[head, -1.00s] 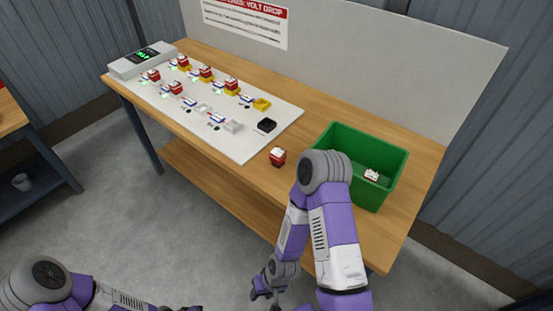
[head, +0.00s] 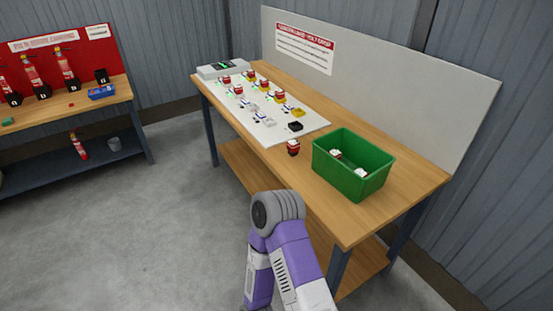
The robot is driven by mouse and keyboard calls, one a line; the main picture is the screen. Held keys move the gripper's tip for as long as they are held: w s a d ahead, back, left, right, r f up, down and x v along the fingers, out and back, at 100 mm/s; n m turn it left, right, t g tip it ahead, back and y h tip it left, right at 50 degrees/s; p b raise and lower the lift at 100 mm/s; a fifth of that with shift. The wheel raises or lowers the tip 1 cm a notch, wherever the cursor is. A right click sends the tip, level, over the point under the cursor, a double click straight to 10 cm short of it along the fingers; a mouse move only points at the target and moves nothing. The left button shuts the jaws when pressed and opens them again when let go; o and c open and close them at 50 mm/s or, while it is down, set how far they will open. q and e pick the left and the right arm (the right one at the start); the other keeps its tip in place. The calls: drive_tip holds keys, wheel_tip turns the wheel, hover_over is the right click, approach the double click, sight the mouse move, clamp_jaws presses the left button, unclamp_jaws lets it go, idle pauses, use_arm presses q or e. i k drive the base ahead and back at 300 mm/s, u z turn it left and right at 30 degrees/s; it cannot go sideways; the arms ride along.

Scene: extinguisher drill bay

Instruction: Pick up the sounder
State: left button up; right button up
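Several similar red and white sounders (head: 280,96) sit in rows on the board. One bent purple and grey arm of mine, apparently the right, rises at bottom centre in front of the bench.
A black block (head: 296,127) and empty white and yellow holders (head: 298,112) are on the board. A grey meter box (head: 222,70) stands at its far end. A back panel (head: 400,85) lines the bench. Another bench (head: 65,116) with extinguishers is at left. The floor (head: 150,220) between is clear.

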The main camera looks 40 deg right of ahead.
sight(293, 146)
drive_tip(key=u, duration=0.15)
drive_tip(key=i, duration=1.25)
drive_tip(key=z, duration=0.9)
drive_tip(key=i, duration=1.1)
drive_tip(key=z, duration=1.25)
